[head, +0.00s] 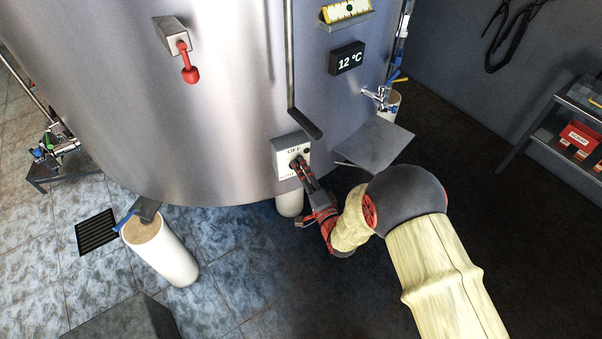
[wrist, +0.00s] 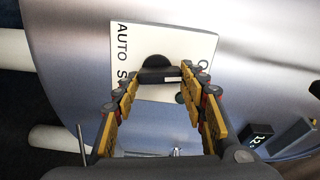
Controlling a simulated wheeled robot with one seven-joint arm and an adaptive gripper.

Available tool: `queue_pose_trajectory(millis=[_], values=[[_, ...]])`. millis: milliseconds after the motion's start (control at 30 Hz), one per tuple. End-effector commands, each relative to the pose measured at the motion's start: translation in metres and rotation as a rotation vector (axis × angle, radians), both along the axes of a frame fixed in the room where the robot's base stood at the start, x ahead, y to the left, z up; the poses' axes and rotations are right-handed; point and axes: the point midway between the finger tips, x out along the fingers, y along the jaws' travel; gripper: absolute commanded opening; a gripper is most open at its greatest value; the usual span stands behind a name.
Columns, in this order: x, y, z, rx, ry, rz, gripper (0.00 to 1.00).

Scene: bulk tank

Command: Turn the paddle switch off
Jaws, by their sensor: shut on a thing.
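The paddle switch is a pale plate (head: 283,170) on the steel tank, marked OFF at its top in the head view. In the wrist view the plate (wrist: 195,45) appears turned sideways, with AUTO along its left side and other lettering partly hidden. A black paddle knob (wrist: 158,64) stands out from the plate's middle. My gripper (head: 299,165) reaches the plate from the lower right. In the wrist view its two fingers (wrist: 159,82) are at either end of the knob's bar, shut on it. The knob is mostly hidden in the head view.
A red-handled lever (head: 190,74) is at the upper left of the tank. A dark rod (head: 304,122) hangs just above the plate. A grey shelf plate (head: 376,141), a tap (head: 377,95) and a 12 °C display (head: 347,58) are to the right.

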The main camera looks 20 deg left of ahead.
Motion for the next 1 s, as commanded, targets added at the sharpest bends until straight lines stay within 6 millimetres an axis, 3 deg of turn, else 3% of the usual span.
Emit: queue_pose_trajectory(millis=[333,867,900,1000], values=[[0.0014,-0.0012,-0.0005,0.110,0.090,-0.003,0.17],[0.0016,-0.0015,-0.0007,0.131,0.107,-0.003,0.17],[0.0016,-0.0015,-0.0007,0.131,0.107,-0.003,0.42],[0.0014,-0.0014,-0.0008,0.129,0.107,-0.003,0.48]])
